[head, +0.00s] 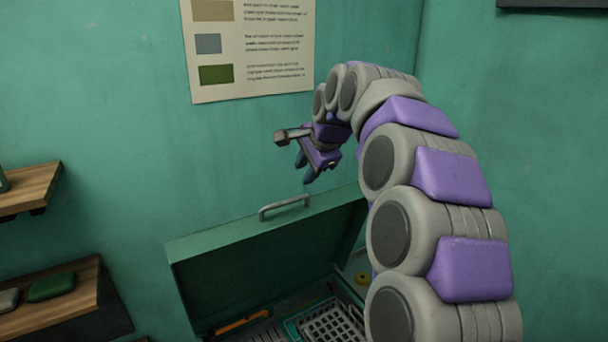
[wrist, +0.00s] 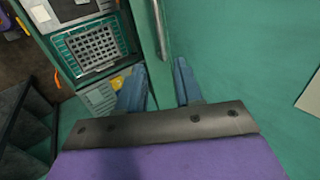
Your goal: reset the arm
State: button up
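My gripper (head: 305,170) hangs above and to the right of the lid handle in the head view, in front of the green wall. My arm arches over from the right. In the wrist view my gripper (wrist: 158,68) shows two blue fingers spread apart, with nothing held between them. The raised lid's edge lies beyond the gap, and its metal handle (wrist: 160,28) is at the top.
A green case (head: 260,262) stands open below, its lid (head: 270,250) raised with a handle (head: 285,207) on top. Inside are a grey grid basket (head: 330,325) and an orange item (head: 243,322). Wooden shelves (head: 45,310) are at left; a poster (head: 250,50) hangs behind.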

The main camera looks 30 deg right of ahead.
dwell(0.4)
jog(key=s+a+f+n+g+b, duration=0.2)
jog(key=s+a+f+n+b, duration=0.3)
jog(key=s+a+f, duration=0.4)
jog(key=s+a+f+n+g+b, duration=0.2)
jog(key=s+a+f+n+b, duration=0.3)
jog(key=s+f, duration=0.5)
jog(key=s+a+f+n+g+b, duration=0.1)
jog(key=s+f+b, duration=0.4)
jog(key=s+f, duration=0.6)
jog(key=s+a+f+n+g+b, duration=0.1)
jog(key=s+f+n+g+b, duration=0.2)
jog(key=s+f, duration=0.7)
notch_tip(320, 180, down, 4)
jog(key=n+b, duration=0.2)
jog(key=n, duration=0.1)
jog(key=shift+s+a+r+g+h+b, duration=0.15)
jog(key=shift+s+a+g+h+b, duration=0.15)
jog(key=shift+s+a+b, duration=0.1)
dwell(0.8)
